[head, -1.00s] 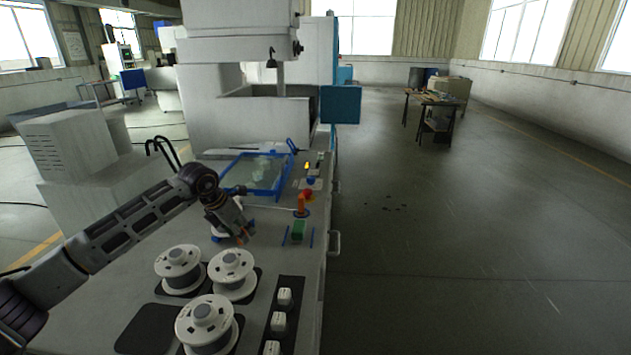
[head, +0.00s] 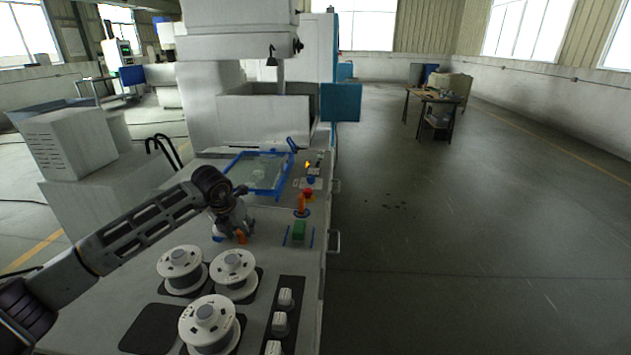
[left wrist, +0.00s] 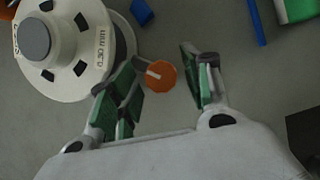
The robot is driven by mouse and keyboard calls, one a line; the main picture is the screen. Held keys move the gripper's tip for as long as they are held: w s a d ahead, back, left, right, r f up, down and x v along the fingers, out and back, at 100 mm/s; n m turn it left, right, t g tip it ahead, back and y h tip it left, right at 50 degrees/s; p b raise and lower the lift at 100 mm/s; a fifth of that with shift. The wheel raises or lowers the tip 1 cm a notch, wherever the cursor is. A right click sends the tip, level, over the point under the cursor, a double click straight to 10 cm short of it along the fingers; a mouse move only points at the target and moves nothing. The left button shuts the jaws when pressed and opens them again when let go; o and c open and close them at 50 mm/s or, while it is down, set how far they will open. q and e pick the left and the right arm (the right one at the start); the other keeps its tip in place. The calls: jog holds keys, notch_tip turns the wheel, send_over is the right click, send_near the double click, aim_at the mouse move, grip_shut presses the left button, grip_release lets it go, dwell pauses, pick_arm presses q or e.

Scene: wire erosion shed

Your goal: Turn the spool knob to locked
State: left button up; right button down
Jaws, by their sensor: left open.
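In the left wrist view an orange, many-sided knob (left wrist: 160,76) with a short white line sits between my fingers. The line points to the left and slightly up. My left gripper (left wrist: 165,66) is open, its green-padded fingers on either side of the knob, the left one close to its edge. I cannot tell whether either touches. A white spool (left wrist: 78,62) with a grey hub and dark lettering lies just left of the knob. In the head view my left gripper (head: 238,232) points down over the bench, with the orange knob (head: 241,237) beside its fingertips. My right gripper is not in view.
Three white spools (head: 208,318) stand on dark pads at the bench front. White switches (head: 280,321) line the strip to their right. A green block (head: 299,230) between blue strips, an orange-topped post (head: 301,203) and a blue-framed tray (head: 283,176) lie beyond.

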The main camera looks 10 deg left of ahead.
pick_arm(q)
jog(key=shift+d+r+n+y+p, duration=0.1)
jog(key=shift+n+y+p, duration=0.35)
jog(key=shift+n+p, duration=0.55)
jog(key=shift+d+n+y+p, duration=0.1)
jog(key=shift+n+y+p, duration=0.45)
jog(key=shift+n, duration=0.65)
jog(key=shift+w+d+n+g+y+p, duration=0.1)
jog(key=shift+n+g+y+p, duration=0.25)
jog(key=shift+n+p, duration=1.05)
jog(key=shift+n+g+y+p, duration=0.35)
jog(key=shift+n+p, duration=0.95)
jog(key=shift+n, duration=0.1)
jog(key=shift+d+r, duration=0.2)
jog(key=shift+r, duration=0.4)
jog(key=b+v, duration=0.2)
jog(key=v, duration=1)
jog(key=d+r+m+h, duration=0.3)
jog(key=d+m+h, duration=0.3)
jog(key=d, duration=0.3)
jog(key=d+r+m+t+h, duration=0.1)
jog(key=d+r+m+h, duration=0.2)
jog(key=d+m+h, duration=0.3)
jog(key=shift+w+d+r+m+t, duration=0.35)
jog(key=shift+w+d+m, duration=0.2)
jog(key=shift+d, duration=1.35)
